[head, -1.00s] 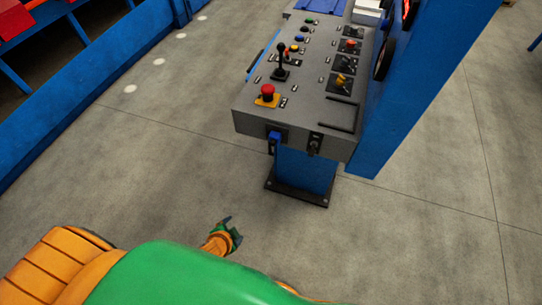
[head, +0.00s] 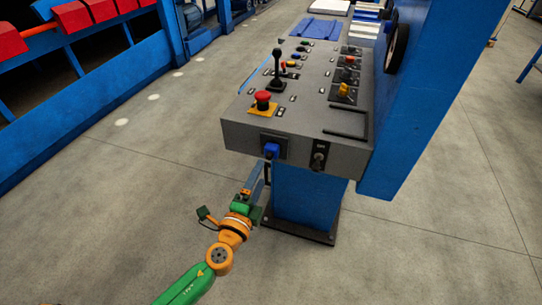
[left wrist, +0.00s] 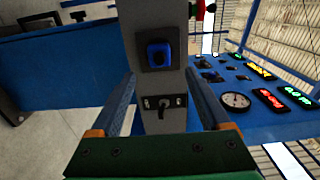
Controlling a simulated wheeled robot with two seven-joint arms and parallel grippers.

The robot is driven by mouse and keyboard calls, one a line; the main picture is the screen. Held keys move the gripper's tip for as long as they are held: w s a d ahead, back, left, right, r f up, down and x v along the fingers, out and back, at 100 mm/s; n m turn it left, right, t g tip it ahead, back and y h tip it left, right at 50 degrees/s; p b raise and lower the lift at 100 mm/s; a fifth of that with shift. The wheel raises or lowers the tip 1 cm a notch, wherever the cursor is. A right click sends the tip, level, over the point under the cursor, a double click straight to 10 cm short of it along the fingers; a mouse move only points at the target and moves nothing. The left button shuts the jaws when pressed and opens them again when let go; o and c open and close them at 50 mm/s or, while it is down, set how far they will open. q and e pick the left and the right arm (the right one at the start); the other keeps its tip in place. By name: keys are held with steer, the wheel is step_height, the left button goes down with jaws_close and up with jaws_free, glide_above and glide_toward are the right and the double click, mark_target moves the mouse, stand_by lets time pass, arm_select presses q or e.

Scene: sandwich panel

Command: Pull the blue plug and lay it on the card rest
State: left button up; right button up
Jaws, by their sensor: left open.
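The blue plug (head: 271,150) sits in a dark square socket plate on the front face of the grey control panel (head: 240,137). It also shows in the left wrist view (left wrist: 158,54), upper centre. My left gripper (head: 262,169) is below and in front of the plug, apart from it. In the left wrist view my left gripper (left wrist: 160,88) has its two blue fingers spread, with nothing between them. A black raised rail (head: 346,136) lies on the panel top at front right, and a blue flat piece (head: 314,28) lies at the far end; I cannot tell which is the card rest.
A black key switch (head: 319,159) is right of the plug. A red mushroom button (head: 263,98) and a black lever (head: 278,68) stand up from the panel top. A blue post (head: 425,100) rises at the right. The floor at left is clear.

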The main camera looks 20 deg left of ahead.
mark_target(268, 159)
arm_select(q)
steer(key=w+b, duration=0.1)
steer(key=w, duration=0.7)
steer(key=shift+d+f+b, duration=0.1)
steer(key=shift+f+b, duration=0.05)
steer(key=shift+b, duration=0.2)
steer(key=shift+w, duration=0.5)
stand_by(0.4)
jaws_close()
stand_by(0.3)
steer(key=shift+s, duration=0.1)
